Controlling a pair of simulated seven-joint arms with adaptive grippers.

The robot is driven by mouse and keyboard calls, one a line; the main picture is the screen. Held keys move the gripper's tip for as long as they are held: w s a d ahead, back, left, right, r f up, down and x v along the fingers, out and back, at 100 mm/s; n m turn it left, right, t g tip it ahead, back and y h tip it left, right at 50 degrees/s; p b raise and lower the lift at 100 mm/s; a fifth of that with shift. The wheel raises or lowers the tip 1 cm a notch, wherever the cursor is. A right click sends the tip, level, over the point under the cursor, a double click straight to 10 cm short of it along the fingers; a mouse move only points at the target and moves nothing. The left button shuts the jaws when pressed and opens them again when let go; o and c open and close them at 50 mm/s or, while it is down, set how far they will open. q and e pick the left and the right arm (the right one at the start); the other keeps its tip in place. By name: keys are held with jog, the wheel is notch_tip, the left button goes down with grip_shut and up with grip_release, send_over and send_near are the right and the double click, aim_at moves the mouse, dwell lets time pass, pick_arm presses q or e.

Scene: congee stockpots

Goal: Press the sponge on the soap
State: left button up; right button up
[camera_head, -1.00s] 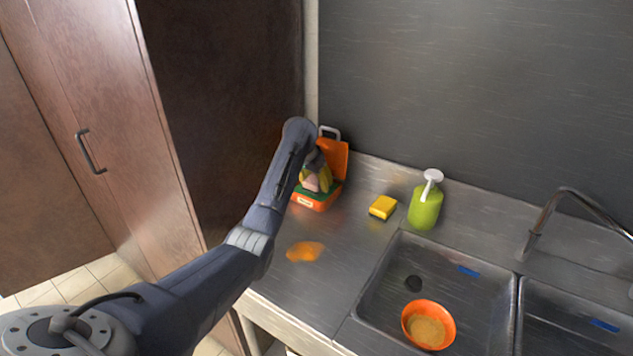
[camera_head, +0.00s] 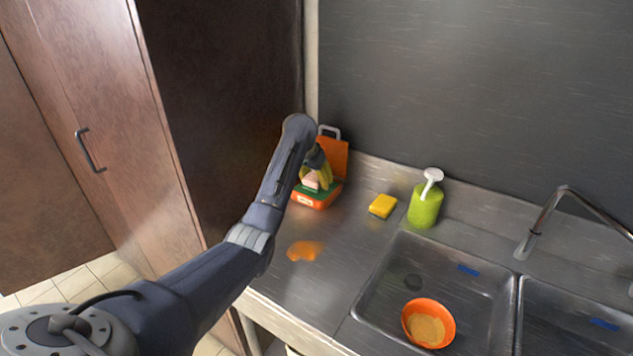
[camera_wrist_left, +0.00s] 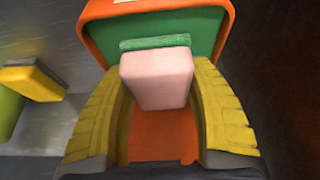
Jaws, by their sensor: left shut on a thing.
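An orange case (camera_head: 316,201) stands open on the counter by the dark cabinet side, with its lid (camera_head: 335,153) raised behind. A green surface fills the case and looks like the soap; it also shows in the left wrist view (camera_wrist_left: 207,32). My left gripper (camera_head: 318,178), with yellow fingers, is over the case and shut on a pink sponge (camera_head: 311,181). In the left wrist view the sponge (camera_wrist_left: 157,80) has a green strip at its far end, close to the green surface. I cannot tell whether they touch. My right gripper is not in view.
A yellow sponge (camera_head: 382,206) and a green pump bottle (camera_head: 424,207) stand to the right. An orange stain (camera_head: 305,250) is on the counter in front. The sink (camera_head: 370,305) holds an orange bowl (camera_head: 410,310). The counter between case and sink is mostly clear.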

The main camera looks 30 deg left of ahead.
aim_at(316, 175)
pick_arm(q)
jog(key=shift+r, duration=3.05)
